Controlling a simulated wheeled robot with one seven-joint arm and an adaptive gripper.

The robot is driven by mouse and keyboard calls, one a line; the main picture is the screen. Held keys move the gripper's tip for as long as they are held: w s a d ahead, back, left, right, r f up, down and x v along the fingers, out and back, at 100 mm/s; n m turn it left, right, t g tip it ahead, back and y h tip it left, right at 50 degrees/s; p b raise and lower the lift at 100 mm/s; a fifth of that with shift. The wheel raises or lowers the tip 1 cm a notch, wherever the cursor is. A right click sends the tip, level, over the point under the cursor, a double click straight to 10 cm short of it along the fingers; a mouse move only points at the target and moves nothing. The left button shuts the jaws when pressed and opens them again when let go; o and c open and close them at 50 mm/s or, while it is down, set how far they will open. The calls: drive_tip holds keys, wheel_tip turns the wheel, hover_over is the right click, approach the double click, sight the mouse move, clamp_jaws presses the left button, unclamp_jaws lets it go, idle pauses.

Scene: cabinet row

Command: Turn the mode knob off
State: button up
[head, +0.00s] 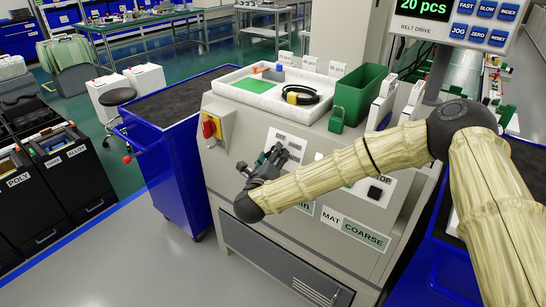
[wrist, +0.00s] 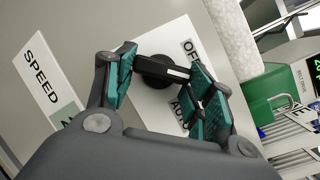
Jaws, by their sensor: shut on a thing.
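The mode knob (wrist: 155,72) is a round black knob with a white-striped bar handle, on a white plate (wrist: 152,108) on the machine's grey front. The plate reads OFF at its upper right and AUTO at its lower right in the wrist view. The white stripe points right, between these two words. My gripper (wrist: 162,72) has its teal finger pads at the two ends of the bar and is shut on the knob. In the head view my gripper (head: 268,163) is against the panel and hides the knob; part of the plate (head: 285,137) shows above.
A SPEED label (wrist: 38,65) is left of the plate in the wrist view. A red-and-yellow switch (head: 209,128) is left of my gripper. A white tray (head: 243,103) and green bin (head: 358,95) stand on top. A blue cart (head: 165,135) stands at left.

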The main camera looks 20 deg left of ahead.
drive_tip(key=shift+w+d+r+n+g+y+p, duration=0.15)
drive_tip(key=shift+n+g+y+p, duration=0.25)
drive_tip(key=shift+n+g+p, duration=0.8)
drive_tip(key=shift+s+r+n+g+y+p, duration=0.15)
drive_tip(key=shift+n+y+p, duration=0.4)
drive_tip(key=shift+n, duration=1.3)
drive_tip(key=shift+w+d+r+n+g+y+p, duration=0.1)
drive_tip(key=shift+r+n+g+y+p, duration=0.15)
drive_tip(key=shift+n+g+p, duration=0.95)
drive_tip(key=shift+n+t, duration=0.45)
drive_tip(key=o, duration=1)
drive_tip(key=shift+f, duration=0.1)
drive_tip(key=v, duration=1.2)
drive_tip(key=shift+f, duration=0.1)
